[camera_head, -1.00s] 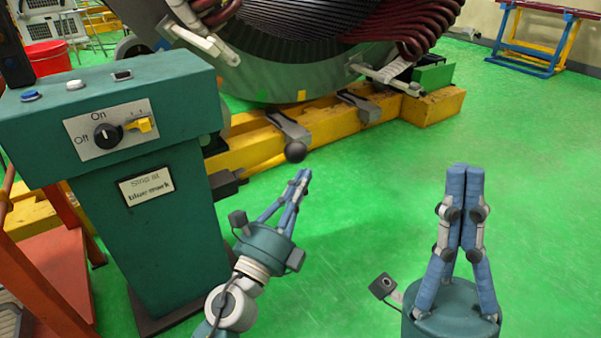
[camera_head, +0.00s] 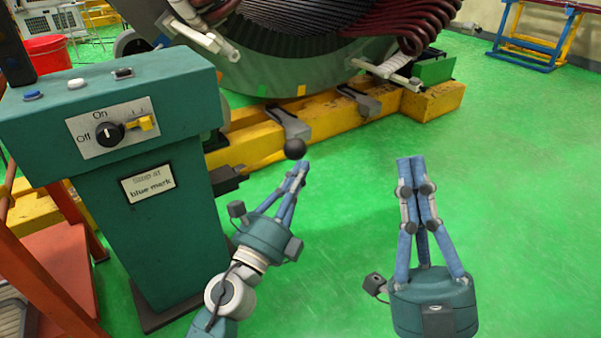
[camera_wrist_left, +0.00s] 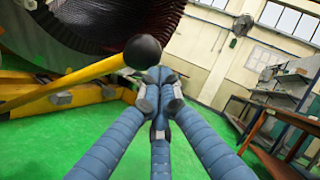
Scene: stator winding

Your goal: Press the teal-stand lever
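The teal stand (camera_head: 150,240) is at the left in the head view. Its lever has a yellow shaft (camera_wrist_left: 72,79) and a black ball knob (camera_head: 295,148), also large in the left wrist view (camera_wrist_left: 142,50). My left gripper (camera_head: 303,164) has its blue fingers together with nothing between them. Its fingertips are right beside the knob, just below it in the head view. Whether they touch it I cannot tell. My right gripper (camera_head: 411,160) has its fingers together and empty, over green floor to the right.
A large stator (camera_head: 300,50) rests on a yellow beam (camera_head: 330,118) behind the lever. Green floor (camera_head: 520,200) is clear at the right.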

